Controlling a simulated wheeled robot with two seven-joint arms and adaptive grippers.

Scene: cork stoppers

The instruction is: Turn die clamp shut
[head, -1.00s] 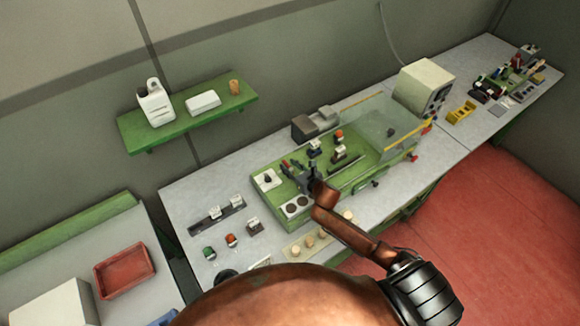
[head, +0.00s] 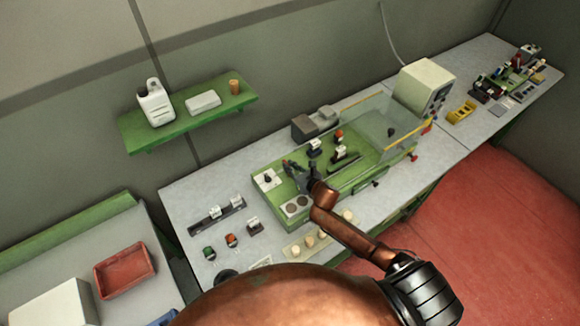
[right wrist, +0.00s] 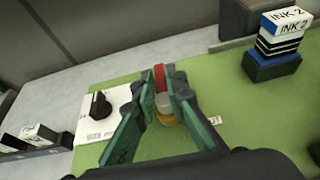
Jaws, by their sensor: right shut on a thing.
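My right gripper (right wrist: 163,85) is shut on a small fitting (right wrist: 164,103) with a red bar, a grey round body and a brass-coloured base, which I take for the die clamp. The fitting stands on the green machine bed (right wrist: 215,85), and the two green-and-dark fingers hide its sides. In the head view the right gripper (head: 296,170) is over the left part of the green machine (head: 345,181), and the clamp is hidden there. How far the clamp is turned cannot be read. My left gripper is not in view.
A white plate with a black knob (right wrist: 100,105) is left of the fingers. A block marked INK 2 (right wrist: 285,25) is at the right. A clear guard (head: 385,125) covers the machine's right end. Corks (head: 309,242) stand in front, and stamps (head: 231,240) stand left.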

